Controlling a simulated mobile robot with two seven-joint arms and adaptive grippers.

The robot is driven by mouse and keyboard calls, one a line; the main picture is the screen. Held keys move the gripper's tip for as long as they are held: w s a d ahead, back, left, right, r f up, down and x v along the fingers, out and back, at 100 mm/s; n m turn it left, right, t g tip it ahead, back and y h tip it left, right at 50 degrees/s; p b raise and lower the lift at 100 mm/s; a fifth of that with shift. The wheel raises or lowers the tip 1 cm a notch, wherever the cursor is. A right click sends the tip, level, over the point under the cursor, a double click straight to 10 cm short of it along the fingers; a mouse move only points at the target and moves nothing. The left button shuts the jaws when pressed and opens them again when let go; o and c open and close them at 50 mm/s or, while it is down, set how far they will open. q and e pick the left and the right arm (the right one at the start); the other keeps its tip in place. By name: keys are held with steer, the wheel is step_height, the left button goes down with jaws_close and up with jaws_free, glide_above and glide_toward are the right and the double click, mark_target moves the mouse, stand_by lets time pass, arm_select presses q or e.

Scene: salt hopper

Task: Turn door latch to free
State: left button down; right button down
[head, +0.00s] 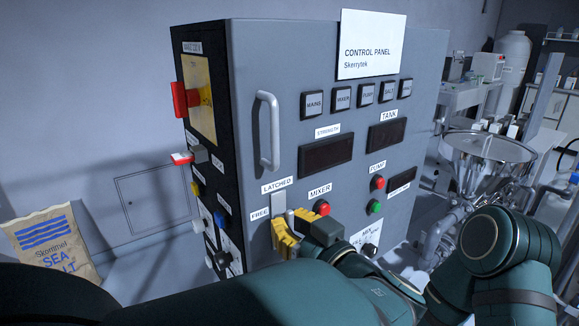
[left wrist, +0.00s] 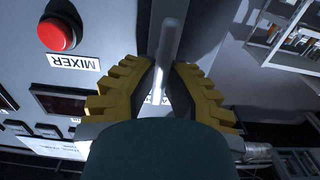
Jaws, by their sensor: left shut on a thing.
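The door latch (head: 278,203) is a light grey lever on the front of the grey control cabinet. It stands upright, its visible top below the "LATCHED" label (head: 277,185). The "FREE" label (head: 259,214) is to its left. My left gripper (head: 284,238) has yellow ribbed fingers and is shut on the lever, hiding its lower part. In the left wrist view the latch (left wrist: 168,45) runs between the two fingers of my left gripper (left wrist: 162,82). My right gripper is not in view.
A vertical door handle (head: 268,130) is above the latch. The red mixer button (head: 322,207) is close to the right of it. A red switch (head: 180,100) and a grey knob stick out from the cabinet's left side. A steel hopper (head: 490,150) stands at the right.

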arm_select(q)
steer(key=shift+m, duration=0.3)
steer(key=shift+w+m+b, duration=0.1)
steer(key=shift+m+b, duration=0.2)
steer(key=shift+m, duration=0.7)
steer(key=m, duration=0.2)
steer(key=shift+w+d+m, duration=0.1)
steer(key=shift+d+m, duration=0.05)
steer(key=shift+m, duration=0.15)
steer(key=m, duration=0.4)
steer(key=shift+w+d+f+m, duration=0.1)
steer(key=shift+d+f+m, duration=0.05)
steer(key=shift+m, duration=0.15)
steer(key=m+p, duration=0.1)
steer(key=m, duration=0.2)
steer(key=shift+d+f+m+p, duration=0.1)
steer(key=shift+m+p, duration=0.2)
steer(key=shift+p, duration=0.05)
steer(key=shift+w+f+m+p, duration=0.15)
steer(key=shift+m+p, duration=0.4)
steer(key=shift+m, duration=0.55)
steer(key=shift+s+f+m+p, duration=0.15)
steer(key=shift+m+p, duration=0.4)
steer(key=shift+m, duration=0.55)
steer(key=shift+w, duration=0.1)
steer(key=c, duration=1)
jaws_free()
